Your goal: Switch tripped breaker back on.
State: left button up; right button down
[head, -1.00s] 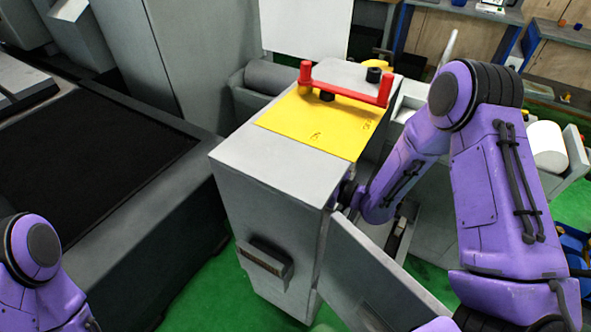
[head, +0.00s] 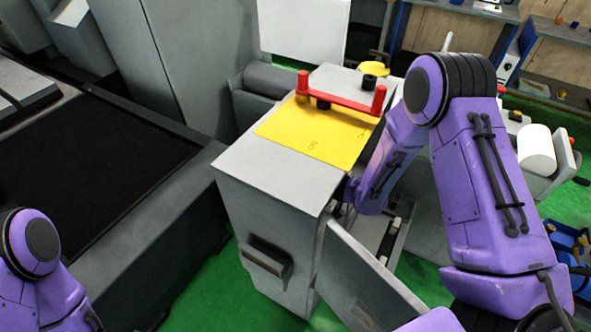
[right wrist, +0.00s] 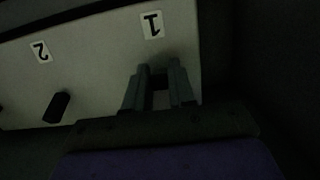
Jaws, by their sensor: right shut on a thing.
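The grey cabinet (head: 262,168) stands in the middle of the head view with its door (head: 362,275) swung open at the right. In the dark right wrist view a pale breaker panel (right wrist: 95,75) shows, with upside-down labels "1" (right wrist: 151,25) and "2" (right wrist: 41,51). My right gripper (right wrist: 161,78) is at the switch under label 1, its fingers shut on it; the switch is mostly hidden between them. The dark switch of breaker 2 (right wrist: 56,107) is uncovered and tilted. In the head view the cabinet hides my right gripper. My left gripper is out of view.
A red handle (head: 342,92) and a yellow plate (head: 318,132) are on the cabinet top. A dark machine bed (head: 85,185) lies at the left. The open door stands close to my right arm. Green floor (head: 200,285) shows between bed and cabinet.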

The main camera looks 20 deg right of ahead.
jog(key=shift+r, duration=0.2)
jog(key=shift+f, duration=0.15)
jog(key=c, duration=1)
grip_release()
jog(key=shift+c, duration=0.2)
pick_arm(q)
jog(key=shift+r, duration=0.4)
pick_arm(e)
jog(key=shift+s, duration=0.15)
pick_arm(q)
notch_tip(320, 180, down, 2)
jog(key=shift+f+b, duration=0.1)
jog(key=shift+b, duration=1)
pick_arm(e)
jog(key=v, duration=1)
jog(key=shift+r, duration=0.3)
jog(key=shift+d+f, duration=0.1)
